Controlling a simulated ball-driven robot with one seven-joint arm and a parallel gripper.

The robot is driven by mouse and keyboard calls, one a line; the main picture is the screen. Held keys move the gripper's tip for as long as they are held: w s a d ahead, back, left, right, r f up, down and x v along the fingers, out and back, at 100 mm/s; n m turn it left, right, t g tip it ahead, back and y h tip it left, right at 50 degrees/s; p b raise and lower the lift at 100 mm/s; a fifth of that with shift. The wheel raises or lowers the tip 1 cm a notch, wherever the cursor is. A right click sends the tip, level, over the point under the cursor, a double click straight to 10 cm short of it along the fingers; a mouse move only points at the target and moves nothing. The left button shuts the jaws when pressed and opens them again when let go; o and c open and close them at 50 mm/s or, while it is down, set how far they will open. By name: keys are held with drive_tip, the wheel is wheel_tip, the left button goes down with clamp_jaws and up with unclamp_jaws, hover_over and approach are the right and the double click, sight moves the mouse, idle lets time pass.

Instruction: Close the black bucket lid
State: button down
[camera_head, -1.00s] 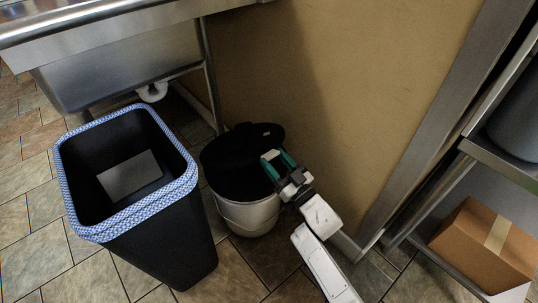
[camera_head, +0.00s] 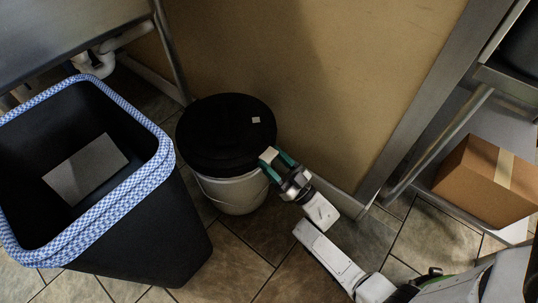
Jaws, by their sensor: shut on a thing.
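The white bucket (camera_head: 232,192) stands on the tiled floor near the tan wall. Its round black lid (camera_head: 222,140) lies across the top and looks roughly level, with a small pale square mark near its right side. Whether the rim is fully seated all round cannot be told. My gripper (camera_head: 275,161), with green fingers, is at the lid's lower right edge and is shut on it. The fingers hide that small part of the edge.
A black bin (camera_head: 182,235) with a blue-checked rim stands close on the left, holding a pale sheet (camera_head: 87,169). A cardboard box (camera_head: 485,183) sits on a low metal shelf at right. The wall is close behind the bucket.

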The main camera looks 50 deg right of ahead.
drive_tip(key=shift+f, duration=0.95)
drive_tip(key=shift+s+f, duration=0.1)
drive_tip(key=c, duration=0.7)
unclamp_jaws()
drive_tip(key=o, duration=0.3)
drive_tip(key=shift+r+t, duration=0.25)
drive_tip(key=shift+t, duration=0.05)
drive_tip(key=v, duration=1)
drive_tip(key=shift+s+f, duration=0.25)
drive_tip(key=shift+s, duration=0.05)
